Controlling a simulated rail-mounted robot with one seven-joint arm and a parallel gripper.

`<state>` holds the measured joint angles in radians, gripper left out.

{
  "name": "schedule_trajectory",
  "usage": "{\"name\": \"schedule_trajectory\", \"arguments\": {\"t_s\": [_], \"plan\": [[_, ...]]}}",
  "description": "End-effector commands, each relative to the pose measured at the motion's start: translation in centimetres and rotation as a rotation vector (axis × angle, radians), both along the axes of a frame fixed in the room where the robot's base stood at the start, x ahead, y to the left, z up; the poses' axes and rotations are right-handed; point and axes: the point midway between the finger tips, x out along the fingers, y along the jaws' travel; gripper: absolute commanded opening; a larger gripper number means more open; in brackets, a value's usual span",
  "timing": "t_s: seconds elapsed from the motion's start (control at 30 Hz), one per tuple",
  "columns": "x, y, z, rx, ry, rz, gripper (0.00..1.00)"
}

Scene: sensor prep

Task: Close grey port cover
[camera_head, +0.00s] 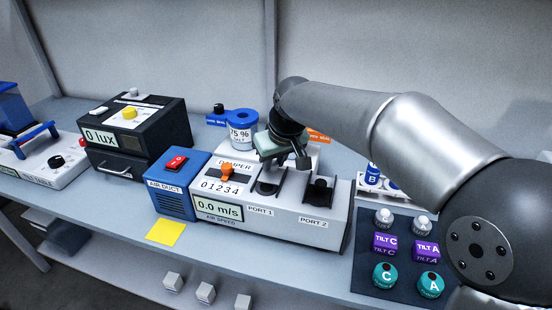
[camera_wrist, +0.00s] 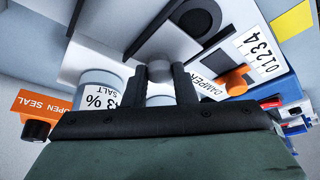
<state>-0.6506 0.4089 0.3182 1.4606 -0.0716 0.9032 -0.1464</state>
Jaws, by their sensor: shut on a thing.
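In the wrist view, my gripper (camera_wrist: 161,82) is shut on a small round grey knob (camera_wrist: 160,71), which appears to belong to the grey port cover. The flat part of the cover is hard to make out. Beside the knob, a dark round opening (camera_wrist: 198,17) shows in a black-edged slot. In the head view, my gripper (camera_head: 283,158) is at the back of the PORT 1 slot (camera_head: 268,187) on the white air-speed unit (camera_head: 285,225). The slot's front part shows uncovered; my gripper hides the knob there. PORT 2 (camera_head: 319,190) has a black knob in its slot.
An orange damper knob (camera_head: 227,171) stands left of PORT 1. A blue air dust box (camera_head: 178,184) adjoins the unit. Behind are a blue-topped salt pot (camera_head: 243,130) and an orange OPEN SEAL marker (camera_wrist: 42,108). A button panel (camera_head: 373,293) stands to the right, below my arm.

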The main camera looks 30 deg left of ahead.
Motion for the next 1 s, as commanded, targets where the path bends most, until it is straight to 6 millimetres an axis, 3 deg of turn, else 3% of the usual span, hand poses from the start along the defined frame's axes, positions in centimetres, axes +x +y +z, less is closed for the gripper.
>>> {"name": "schedule_trajectory", "arguments": {"t_s": [0.2, 0.5, 0.53, 0.6, 1.0], "plan": [[-3.4, -1.1, -0.1, 0.0, -0.002, 0.001, 0.0], [-3.8, -1.2, -0.1, -0.003, 0.004, 0.002, 0.0], [-3.8, -1.2, -0.1, -0.003, 0.004, 0.002, 0.27], [-3.8, -1.2, -0.1, -0.004, 0.004, 0.003, 0.46], [-3.8, -1.4, 0.7, 0.001, 0.0, 0.0, 0.46]]}}
